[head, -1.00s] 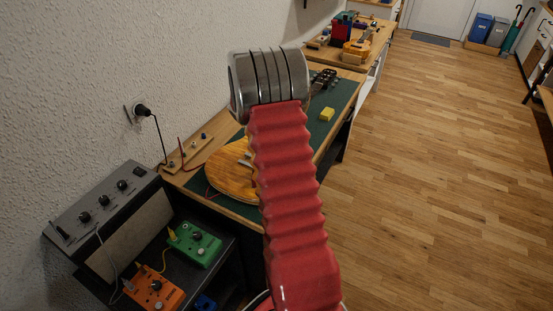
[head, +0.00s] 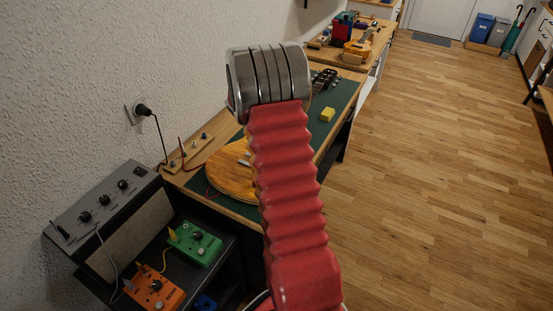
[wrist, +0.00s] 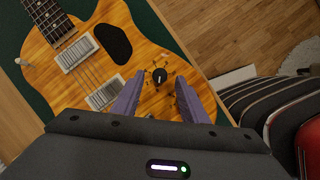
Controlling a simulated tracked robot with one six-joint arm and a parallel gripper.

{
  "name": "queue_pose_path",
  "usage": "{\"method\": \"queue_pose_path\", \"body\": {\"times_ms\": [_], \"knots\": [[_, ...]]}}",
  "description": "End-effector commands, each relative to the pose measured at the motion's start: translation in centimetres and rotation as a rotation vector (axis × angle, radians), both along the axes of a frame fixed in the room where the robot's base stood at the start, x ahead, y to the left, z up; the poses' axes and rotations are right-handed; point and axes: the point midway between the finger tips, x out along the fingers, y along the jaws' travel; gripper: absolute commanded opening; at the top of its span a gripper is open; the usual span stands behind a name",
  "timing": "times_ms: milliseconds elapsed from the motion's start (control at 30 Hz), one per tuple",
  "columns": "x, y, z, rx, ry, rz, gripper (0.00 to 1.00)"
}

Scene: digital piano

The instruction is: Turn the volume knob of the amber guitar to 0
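The amber guitar (wrist: 120,38) lies on its back on a green mat (wrist: 15,62), and its body also shows in the head view (head: 232,172), partly hidden by my arm. Its black volume knob (wrist: 159,76) has a pale pointer line and marks around it on the amber top. My gripper (wrist: 158,100) is open in the wrist view, with one purple finger on each side of the knob in the picture. I cannot tell whether the fingertips are level with the knob or above it. They do not appear to touch it. The gripper is hidden in the head view.
A grey amplifier (head: 100,200) with knobs stands at the left, near a green pedal (head: 195,243) and an orange pedal (head: 152,291). A yellow block (head: 327,114) lies on the mat. The wooden floor (head: 440,160) at right is clear.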

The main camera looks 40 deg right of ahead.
Motion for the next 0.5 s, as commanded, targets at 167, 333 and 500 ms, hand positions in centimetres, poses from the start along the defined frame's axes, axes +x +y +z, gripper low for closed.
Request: {"method": "queue_pose_path", "body": {"times_ms": [167,333,500], "knots": [[0.7,1.0,2.8,-0.002,-0.004,0.001,0.40],[1.2,2.0,5.6,-0.002,-0.002,0.001,0.40],[1.7,3.0,8.3,-0.001,-0.003,0.000,0.40]]}}
